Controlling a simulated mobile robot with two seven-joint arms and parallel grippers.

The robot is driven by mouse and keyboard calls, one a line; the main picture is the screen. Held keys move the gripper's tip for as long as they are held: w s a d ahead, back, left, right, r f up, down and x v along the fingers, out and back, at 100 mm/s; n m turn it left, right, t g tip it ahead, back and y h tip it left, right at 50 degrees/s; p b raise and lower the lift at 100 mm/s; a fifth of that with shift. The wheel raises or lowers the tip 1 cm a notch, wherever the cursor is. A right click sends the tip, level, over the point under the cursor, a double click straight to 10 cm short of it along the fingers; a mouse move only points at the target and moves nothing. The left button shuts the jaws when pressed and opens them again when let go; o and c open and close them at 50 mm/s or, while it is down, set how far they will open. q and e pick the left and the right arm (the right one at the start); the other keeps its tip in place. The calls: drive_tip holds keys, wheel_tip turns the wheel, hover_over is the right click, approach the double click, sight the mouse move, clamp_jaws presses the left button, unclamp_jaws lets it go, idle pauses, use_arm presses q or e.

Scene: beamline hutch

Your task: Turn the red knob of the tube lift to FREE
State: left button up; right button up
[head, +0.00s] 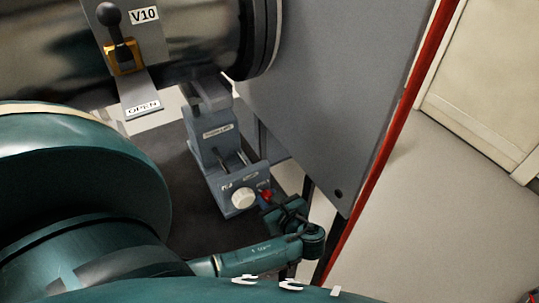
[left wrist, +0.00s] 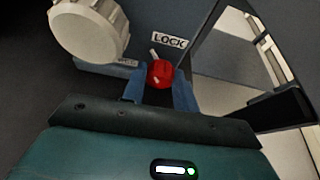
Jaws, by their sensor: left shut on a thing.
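The tube lift (head: 212,140) is a grey-blue stand under the shiny tube. The red knob (head: 266,196) sits low on its front, right of a white round knob (head: 243,198). In the left wrist view the red knob (left wrist: 160,73) has a white pointer mark angled up and left, beside the LOCK label (left wrist: 170,40). A second label left of the knob is partly hidden. My left gripper (left wrist: 158,88) is shut on the red knob, with a blue finger on each side. It also shows in the head view (head: 272,207). My right gripper is not in view.
The white knob (left wrist: 92,28) is close to the left of my gripper. A large grey panel (head: 330,80) with a red edge post (head: 392,130) stands at the right. The tube carries a V10 valve handle (head: 115,35) above an OPEN plate (head: 142,106).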

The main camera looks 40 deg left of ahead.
use_arm(q)
drive_tip(key=c, duration=0.4)
drive_tip(key=shift+o, duration=0.2)
